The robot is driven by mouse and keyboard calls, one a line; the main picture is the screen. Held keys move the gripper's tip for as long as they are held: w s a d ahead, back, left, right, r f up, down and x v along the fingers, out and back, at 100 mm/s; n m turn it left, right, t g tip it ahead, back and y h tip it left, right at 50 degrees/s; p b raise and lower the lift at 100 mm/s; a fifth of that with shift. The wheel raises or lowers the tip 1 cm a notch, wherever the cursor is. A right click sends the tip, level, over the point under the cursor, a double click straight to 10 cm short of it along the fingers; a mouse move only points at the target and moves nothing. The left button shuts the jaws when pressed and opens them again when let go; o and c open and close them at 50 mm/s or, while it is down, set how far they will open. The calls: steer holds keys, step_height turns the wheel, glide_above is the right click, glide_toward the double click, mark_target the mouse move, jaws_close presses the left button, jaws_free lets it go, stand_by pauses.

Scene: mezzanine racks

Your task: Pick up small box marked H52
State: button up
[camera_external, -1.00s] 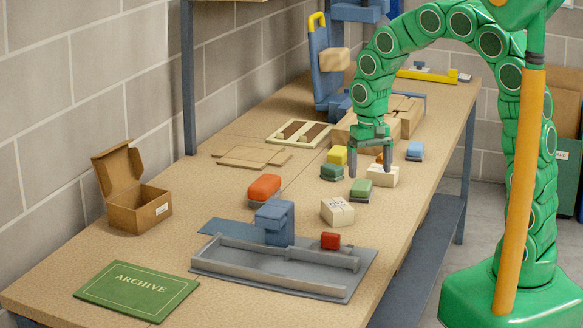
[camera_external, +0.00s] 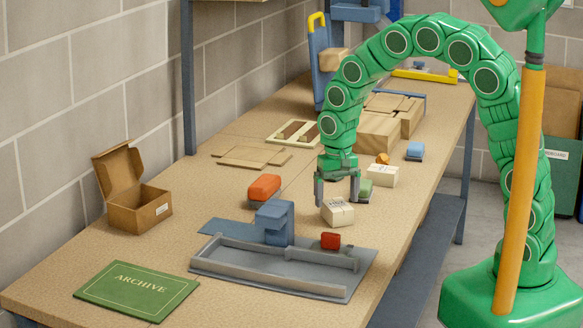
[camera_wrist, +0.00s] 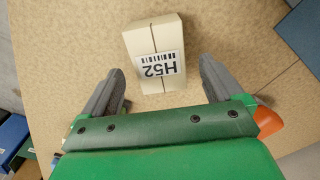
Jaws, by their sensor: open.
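The small cream box marked H52 (camera_wrist: 145,40) lies in the wrist view between and just beyond my two fingers, its label and barcode facing up and upside down. In the outside view a small cream box (camera_external: 338,213) stands on the bench right at my gripper (camera_external: 337,196), which points down over it. My gripper (camera_wrist: 160,76) is open, with a finger on either side and nothing held. A second cream box (camera_external: 383,176) stands farther back; its label is too small to read.
A green block (camera_external: 365,187) sits close behind the gripper. An orange-red block (camera_external: 264,187) and a grey-blue fixture (camera_external: 275,222) with a red block (camera_external: 330,240) stand nearby. An open cardboard box (camera_external: 138,208) and a green archive folder (camera_external: 137,290) lie at left.

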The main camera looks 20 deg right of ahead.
mark_target(336, 203)
steer(key=shift+f, duration=1.95)
steer(key=c, duration=1.1)
steer(key=shift+r, duration=0.1)
steer(key=shift+r, duration=0.6)
steer(key=s+d+r, duration=0.1)
steer(key=r, duration=0.1)
steer(key=s+r, duration=0.2)
steer(key=r, duration=0.1)
steer(key=s+d+r, duration=0.1)
steer(key=r, duration=0.2)
steer(key=shift+s+d, duration=0.25)
steer(key=shift+d, duration=0.1)
steer(key=shift+s+d+r, duration=0.6)
steer(key=shift+s+d, duration=0.1)
steer(key=shift+s, duration=0.55)
steer(key=shift+s+d+r, duration=0.65)
steer(key=shift+s+d, duration=0.05)
steer(key=shift+s, duration=0.55)
steer(key=shift+s+d+r, duration=0.6)
steer(key=shift+s+d, duration=0.1)
steer(key=shift+s, duration=0.55)
